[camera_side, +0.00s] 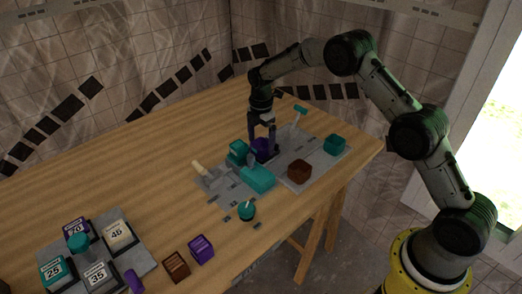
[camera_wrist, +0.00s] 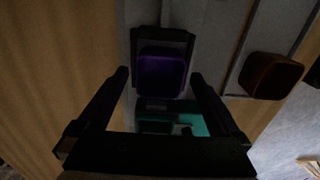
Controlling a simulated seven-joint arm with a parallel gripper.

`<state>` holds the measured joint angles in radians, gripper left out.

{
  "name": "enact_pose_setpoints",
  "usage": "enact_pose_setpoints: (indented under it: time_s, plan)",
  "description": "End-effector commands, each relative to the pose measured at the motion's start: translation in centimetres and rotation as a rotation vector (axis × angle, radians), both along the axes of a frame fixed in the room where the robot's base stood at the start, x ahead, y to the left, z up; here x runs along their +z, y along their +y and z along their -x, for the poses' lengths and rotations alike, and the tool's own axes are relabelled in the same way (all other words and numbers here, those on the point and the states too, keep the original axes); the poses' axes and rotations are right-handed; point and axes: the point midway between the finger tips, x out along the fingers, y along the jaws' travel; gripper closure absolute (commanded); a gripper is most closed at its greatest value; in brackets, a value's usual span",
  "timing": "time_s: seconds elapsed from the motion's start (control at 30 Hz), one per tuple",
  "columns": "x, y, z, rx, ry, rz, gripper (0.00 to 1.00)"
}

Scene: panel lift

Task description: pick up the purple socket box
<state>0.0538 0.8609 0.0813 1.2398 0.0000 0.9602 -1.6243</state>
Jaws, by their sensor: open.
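A purple box (camera_side: 261,147) sits on the grey panel (camera_side: 322,158), partly hidden by my gripper (camera_side: 262,143). My gripper is open and points down, with its fingers low on either side of this box. In the wrist view the purple box (camera_wrist: 161,76) lies ahead between the fingertips of my gripper (camera_wrist: 160,78), in a dark frame. I cannot tell whether the fingers touch it. Another purple box (camera_side: 201,248) lies loose on the table's front, and a purple block labelled 50 (camera_side: 76,230) stands on the tray at the left.
A teal box (camera_side: 239,152) and a larger teal block (camera_side: 258,178) are close by my gripper. A brown block (camera_side: 299,172) and a teal block (camera_side: 335,144) are on the panel to the right. The grey tray (camera_side: 135,262) holds numbered blocks. The table's back left is clear.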

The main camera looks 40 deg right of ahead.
Motion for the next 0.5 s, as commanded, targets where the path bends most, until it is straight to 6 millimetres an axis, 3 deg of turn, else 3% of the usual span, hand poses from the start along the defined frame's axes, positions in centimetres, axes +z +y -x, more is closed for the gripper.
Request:
enact_pose_setpoints:
  time_s: [0.27, 0.5]
  plan:
    - [-0.26, 0.02, 0.00, 0.000, 0.000, 0.000, 0.02]
    - [-0.23, 0.02, -0.01, 0.000, 0.000, 0.000, 0.45]
